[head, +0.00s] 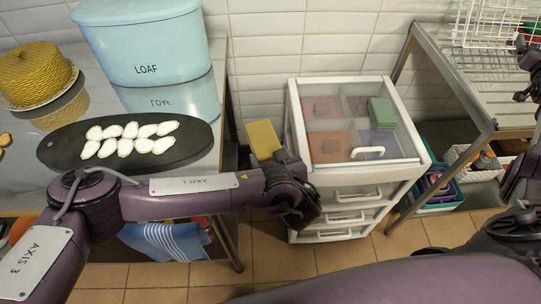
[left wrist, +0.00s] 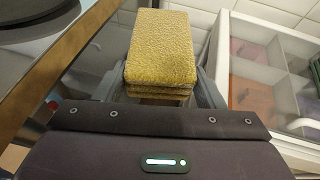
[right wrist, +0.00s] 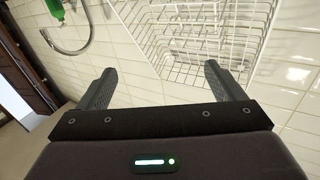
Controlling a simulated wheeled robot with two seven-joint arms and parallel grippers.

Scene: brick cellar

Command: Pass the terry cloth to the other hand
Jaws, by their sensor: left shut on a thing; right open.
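The terry cloth (head: 264,139) is a folded yellow cloth, stacked in layers. In the head view it stands out above my left gripper (head: 280,158), in the gap between the left table and the white drawer unit. In the left wrist view the cloth (left wrist: 161,47) sits between the two fingers of my left gripper (left wrist: 165,90), which is shut on it. In the right wrist view my right gripper (right wrist: 165,90) is open and empty, its fingers wide apart, facing the tiled wall and a white wire basket (right wrist: 205,40). In the head view its fingertips are not clear.
A dark oval board (head: 125,158) with white slices and a blue LOAF tin (head: 145,45) stand on the left table. The white drawer unit (head: 345,180) has a clear lid over folded cloths. A metal table (head: 480,95) with the wire basket (head: 490,22) stands at right.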

